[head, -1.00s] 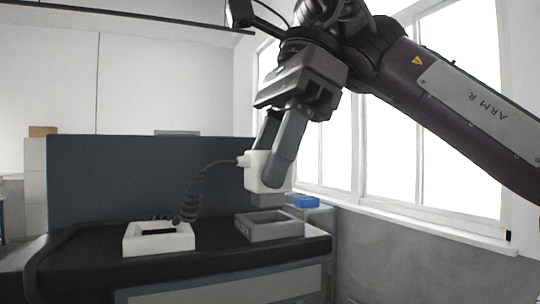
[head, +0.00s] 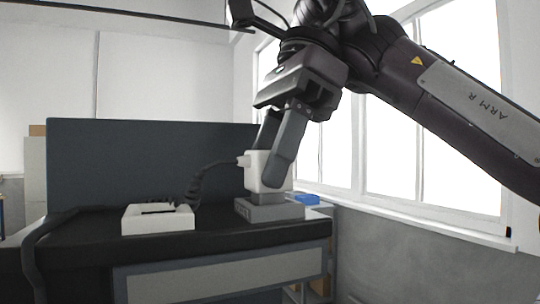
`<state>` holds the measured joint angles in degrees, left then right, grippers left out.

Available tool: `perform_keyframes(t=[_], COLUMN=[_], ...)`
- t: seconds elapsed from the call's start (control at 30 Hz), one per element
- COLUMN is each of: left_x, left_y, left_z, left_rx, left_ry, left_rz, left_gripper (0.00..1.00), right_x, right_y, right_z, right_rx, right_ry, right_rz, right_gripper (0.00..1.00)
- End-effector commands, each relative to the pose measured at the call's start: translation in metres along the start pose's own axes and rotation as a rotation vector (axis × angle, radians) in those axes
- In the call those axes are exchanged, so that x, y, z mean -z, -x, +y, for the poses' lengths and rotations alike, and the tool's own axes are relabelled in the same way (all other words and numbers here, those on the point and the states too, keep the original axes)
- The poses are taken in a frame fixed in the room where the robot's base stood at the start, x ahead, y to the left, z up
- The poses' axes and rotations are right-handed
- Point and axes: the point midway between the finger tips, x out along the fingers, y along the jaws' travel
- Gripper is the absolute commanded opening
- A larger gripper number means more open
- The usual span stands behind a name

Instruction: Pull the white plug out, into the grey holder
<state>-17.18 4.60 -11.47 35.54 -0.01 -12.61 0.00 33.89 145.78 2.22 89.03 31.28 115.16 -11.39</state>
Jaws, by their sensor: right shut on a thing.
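The white plug (head: 256,168) is between the fingers of my right gripper (head: 276,165), which is shut on it. The plug is upright, and its grey lower end (head: 268,198) is at the grey holder (head: 265,212), apparently in its opening. How deep it sits is hidden by the holder's rim. A dark coiled cable (head: 197,182) runs from the plug's left side down to the white socket box (head: 158,220) on the left, which has a dark slot on top. My left gripper is out of view.
Both stand on a black bench top (head: 225,238) with a dark panel (head: 150,165) behind. A blue object (head: 305,199) lies just right of the holder. The bench is clear between box and holder. Windows are at the right.

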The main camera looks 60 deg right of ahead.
Motion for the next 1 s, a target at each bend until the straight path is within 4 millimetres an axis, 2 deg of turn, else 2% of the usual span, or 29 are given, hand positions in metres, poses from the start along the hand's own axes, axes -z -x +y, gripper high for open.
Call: perform_keyframes(t=[0.4, 0.43, 0.6, 0.8, 1.0], left_x=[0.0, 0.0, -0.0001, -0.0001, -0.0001], left_y=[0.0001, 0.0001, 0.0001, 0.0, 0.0], left_z=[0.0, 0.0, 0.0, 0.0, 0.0], left_rx=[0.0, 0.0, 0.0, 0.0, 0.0], left_ry=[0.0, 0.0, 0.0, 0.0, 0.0], left_rz=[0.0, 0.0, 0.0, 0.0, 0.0], left_gripper=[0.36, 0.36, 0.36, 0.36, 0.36], right_x=[0.0, 0.0, 0.0, 0.0, 0.0], right_y=[0.0002, 0.0001, 0.0001, 0.0001, 0.0], right_z=[0.0, 0.0, 0.0, 0.0, 0.0], right_rx=[0.0, 0.0, 0.0, 0.0, 0.0], right_ry=[0.0, 0.0, 0.0, 0.0, 0.0], right_rz=[0.0, 0.0, 0.0, 0.0, 0.0], right_gripper=[0.16, 0.39, 0.61, 0.61, 0.87])
